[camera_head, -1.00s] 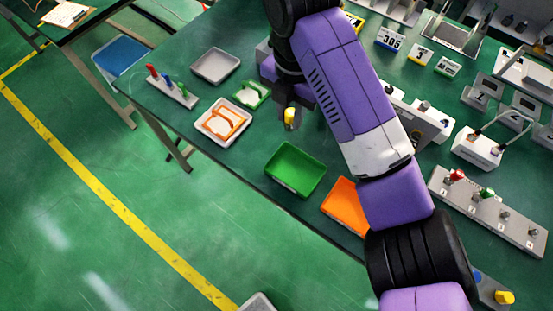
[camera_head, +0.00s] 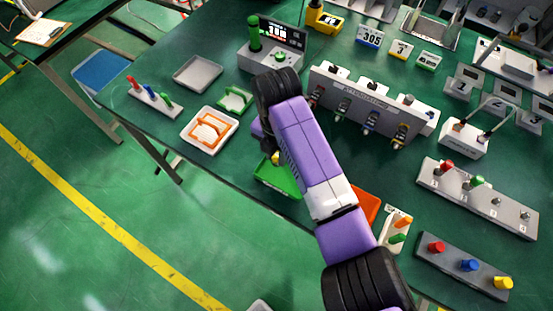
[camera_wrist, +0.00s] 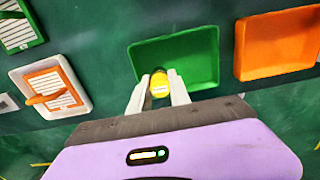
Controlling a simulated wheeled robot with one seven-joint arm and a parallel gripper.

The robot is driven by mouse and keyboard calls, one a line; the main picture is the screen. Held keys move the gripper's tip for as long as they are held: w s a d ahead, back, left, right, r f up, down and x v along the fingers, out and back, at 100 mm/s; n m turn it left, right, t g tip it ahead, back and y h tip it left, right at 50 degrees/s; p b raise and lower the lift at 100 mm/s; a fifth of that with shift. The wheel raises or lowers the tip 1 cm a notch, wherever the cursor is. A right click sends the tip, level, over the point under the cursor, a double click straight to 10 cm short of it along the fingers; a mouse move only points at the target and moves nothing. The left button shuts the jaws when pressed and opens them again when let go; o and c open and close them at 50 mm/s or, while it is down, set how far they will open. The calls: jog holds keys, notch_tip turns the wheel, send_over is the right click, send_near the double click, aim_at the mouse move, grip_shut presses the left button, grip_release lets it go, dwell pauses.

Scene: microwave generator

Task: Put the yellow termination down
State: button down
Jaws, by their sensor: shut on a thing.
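The yellow termination (camera_wrist: 159,80) is a small yellow cylinder with a pale label, held between the two pale fingers of my gripper (camera_wrist: 158,92) in the wrist view. My gripper is shut on it. In the head view a bit of the yellow termination (camera_head: 275,158) shows beside my purple arm, over the far part of the green tray (camera_head: 283,184). In the wrist view the termination overlaps the near edge of the green tray (camera_wrist: 190,50), which looks empty. Its height above the tray cannot be told. My arm hides most of my gripper in the head view.
An orange tray (camera_head: 367,204) lies to the right of the green one. A white tray with an orange frame (camera_head: 209,131), a grey tray (camera_head: 198,73) and a rack of coloured pegs (camera_head: 154,99) lie to the left. A grey strip (camera_head: 452,262) holds red, blue and yellow pieces.

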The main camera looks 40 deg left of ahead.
aim_at(277, 162)
jog(key=shift+f, duration=1.85)
jog(key=shift+s+d+f+b, duration=0.1)
jog(key=shift+f+b, duration=0.3)
jog(key=shift+f, duration=0.3)
jog(key=c, duration=1.2)
grip_release()
jog(key=shift+r, duration=0.1)
